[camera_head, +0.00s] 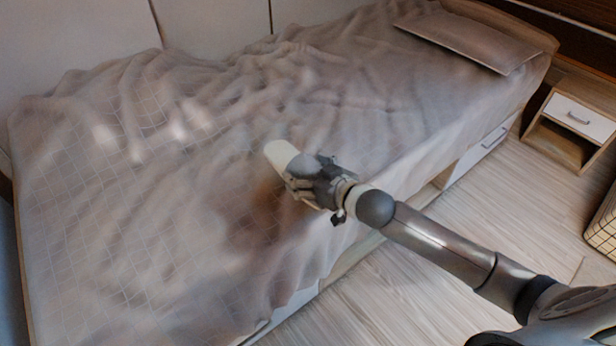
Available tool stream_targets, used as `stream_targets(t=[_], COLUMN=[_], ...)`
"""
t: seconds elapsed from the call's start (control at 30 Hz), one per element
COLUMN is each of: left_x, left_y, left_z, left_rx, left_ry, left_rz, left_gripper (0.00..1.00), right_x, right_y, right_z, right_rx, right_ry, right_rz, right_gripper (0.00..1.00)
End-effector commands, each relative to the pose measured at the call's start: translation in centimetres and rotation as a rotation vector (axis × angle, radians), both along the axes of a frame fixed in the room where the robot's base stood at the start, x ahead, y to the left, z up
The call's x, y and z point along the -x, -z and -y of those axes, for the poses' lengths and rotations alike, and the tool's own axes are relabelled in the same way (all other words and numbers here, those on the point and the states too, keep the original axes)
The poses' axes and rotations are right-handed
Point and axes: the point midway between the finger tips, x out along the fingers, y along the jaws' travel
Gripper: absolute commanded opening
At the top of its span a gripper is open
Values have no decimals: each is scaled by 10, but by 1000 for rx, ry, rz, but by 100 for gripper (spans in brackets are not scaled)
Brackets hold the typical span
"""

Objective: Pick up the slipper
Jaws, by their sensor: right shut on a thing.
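A pale cream slipper (281,152) shows in the head view above the middle of the bed, near its front edge. My right gripper (306,174) is shut on the slipper, around its near part. The fingers and the dark gripper body hide part of the slipper. Whether the slipper touches the blanket is hard to tell. My right arm comes in from the lower right. My left gripper is not in view.
The bed (130,220) has a rumpled grey-beige blanket and a flat pillow (470,38) at the far right end. A drawer (480,146) is under the bed. A nightstand (578,118) stands at the right. The wooden floor (390,296) in front looks clear.

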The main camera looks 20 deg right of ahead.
Motion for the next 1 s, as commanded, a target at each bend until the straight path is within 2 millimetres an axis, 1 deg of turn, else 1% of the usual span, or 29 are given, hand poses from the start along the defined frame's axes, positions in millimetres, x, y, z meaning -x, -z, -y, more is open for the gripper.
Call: stream_targets(t=[0.03, 0.17, 0.33, 0.37, 0.4, 0.5, 0.7, 0.83, 1.0], left_x=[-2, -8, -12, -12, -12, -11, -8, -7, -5], left_y=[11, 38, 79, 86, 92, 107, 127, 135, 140], left_z=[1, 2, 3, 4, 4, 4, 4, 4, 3], left_rx=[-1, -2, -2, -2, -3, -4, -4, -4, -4], left_ry=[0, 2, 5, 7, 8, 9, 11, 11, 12], left_rz=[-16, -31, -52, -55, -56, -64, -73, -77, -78], left_gripper=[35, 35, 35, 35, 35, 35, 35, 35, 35], right_x=[5, 22, 46, 51, 62, 82, 110, 121, 129], right_y=[-8, -29, -61, -66, -66, -75, -89, -94, -98], right_z=[2, 8, 17, 19, 23, 31, 41, 46, 49], right_rx=[1, 2, 3, 3, 3, 2, 2, 1, 2], right_ry=[1, -1, -1, -2, -1, 0, -2, 0, 1], right_rz=[0, 1, 1, 0, -4, -4, -2, -2, -1], right_gripper=[55, 55, 55, 55, 55, 55, 55, 55, 55])
